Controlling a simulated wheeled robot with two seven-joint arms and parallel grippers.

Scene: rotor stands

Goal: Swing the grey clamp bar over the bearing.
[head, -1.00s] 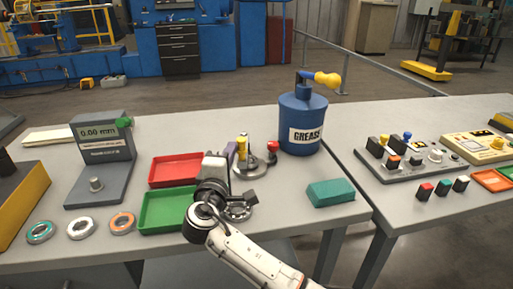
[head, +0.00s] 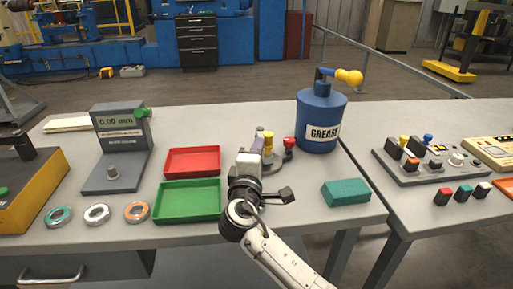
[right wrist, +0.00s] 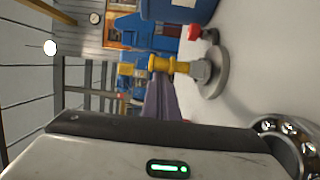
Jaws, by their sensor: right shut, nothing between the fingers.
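A grey rotor stand with a round base carries a yellow-topped post (head: 268,144) and a red knob (head: 289,143). The post (right wrist: 165,65) and knob (right wrist: 195,32) also show in the right wrist view. My right gripper (head: 257,145) is shut, its purplish fingers (right wrist: 160,98) just beside the yellow-topped post; I cannot tell whether they touch it. A ring with shiny round parts (right wrist: 285,140) shows at the wrist view's lower right; I cannot tell whether it is the bearing. I cannot clearly make out the grey clamp bar; my wrist hides part of the stand. My left gripper is not in view.
Red (head: 192,161) and green (head: 187,202) trays lie left of my right gripper. A blue grease can (head: 320,122) stands behind right, and a teal block (head: 345,192) lies right. A gauge (head: 122,150) and several rings (head: 97,214) are further left.

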